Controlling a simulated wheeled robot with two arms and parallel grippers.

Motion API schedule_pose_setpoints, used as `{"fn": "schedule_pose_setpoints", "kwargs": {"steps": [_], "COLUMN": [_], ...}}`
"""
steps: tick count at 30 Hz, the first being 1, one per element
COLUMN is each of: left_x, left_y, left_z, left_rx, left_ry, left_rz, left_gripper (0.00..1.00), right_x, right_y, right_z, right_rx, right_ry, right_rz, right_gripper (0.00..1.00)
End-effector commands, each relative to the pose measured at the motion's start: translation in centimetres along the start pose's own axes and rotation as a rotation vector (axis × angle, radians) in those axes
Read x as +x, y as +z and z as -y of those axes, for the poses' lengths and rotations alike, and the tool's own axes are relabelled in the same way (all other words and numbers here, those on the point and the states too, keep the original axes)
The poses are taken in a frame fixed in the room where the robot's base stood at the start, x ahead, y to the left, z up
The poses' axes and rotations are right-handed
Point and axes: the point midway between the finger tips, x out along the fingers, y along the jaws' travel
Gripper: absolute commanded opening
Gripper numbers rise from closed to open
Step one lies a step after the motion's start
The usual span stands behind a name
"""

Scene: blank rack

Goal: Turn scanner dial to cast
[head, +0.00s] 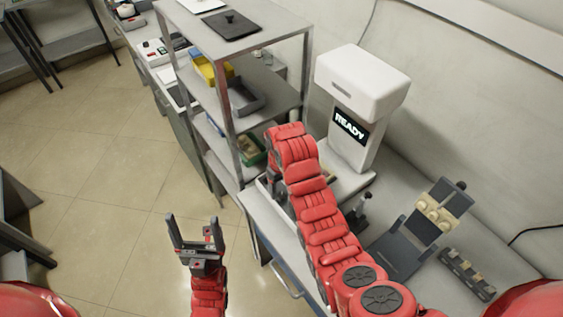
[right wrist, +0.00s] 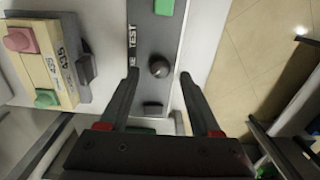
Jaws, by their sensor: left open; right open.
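The white scanner (head: 362,80) stands on the bench in the head view, with a dark display (head: 349,126) reading READY. In the right wrist view, a dark round dial knob (right wrist: 160,67) sits on a grey panel strip (right wrist: 151,40) beside printed lettering, of which TEST is readable. My right gripper (right wrist: 159,76) is open, its fingertips on either side of the knob with gaps visible. Its depth relative to the knob is unclear. In the head view my right arm hides this gripper and the knob. My left gripper (head: 194,232) is open and empty above the floor.
A metal shelf rack (head: 228,110) with trays stands left of the scanner. A tilted stand (head: 412,237) and a small dark tray (head: 467,273) lie on the bench at right.

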Motion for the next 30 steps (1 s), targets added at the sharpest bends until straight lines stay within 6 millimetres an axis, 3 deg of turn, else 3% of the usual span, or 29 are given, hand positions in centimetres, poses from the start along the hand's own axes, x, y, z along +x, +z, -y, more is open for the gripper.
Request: {"fn": "schedule_pose_setpoints", "kwargs": {"steps": [1, 17, 20, 30], "left_x": [2.1, 12.9, 12.0, 12.3], "left_y": [-0.3, -2.2, -2.0, -2.1], "left_z": [0.1, 0.6, 0.6, 0.6], "left_rx": [0.000, 0.000, 0.000, 0.000], "left_ry": [0.000, 0.000, 0.000, 0.000], "left_rz": [0.000, 0.000, 0.000, 0.000], "left_gripper": [0.85, 0.85, 0.85, 0.85], "right_x": [-2.1, -13.4, -12.8, -14.7], "right_y": [0.0, 0.0, 0.1, 0.0], "right_z": [0.0, 0.0, 0.0, 0.0], "right_rx": [0.000, -0.002, -0.004, -0.002], "right_ry": [0.001, 0.001, 0.004, 0.001], "right_rz": [0.000, 0.000, 0.007, 0.004], "right_gripper": [0.64, 0.64, 0.64, 0.64]}}
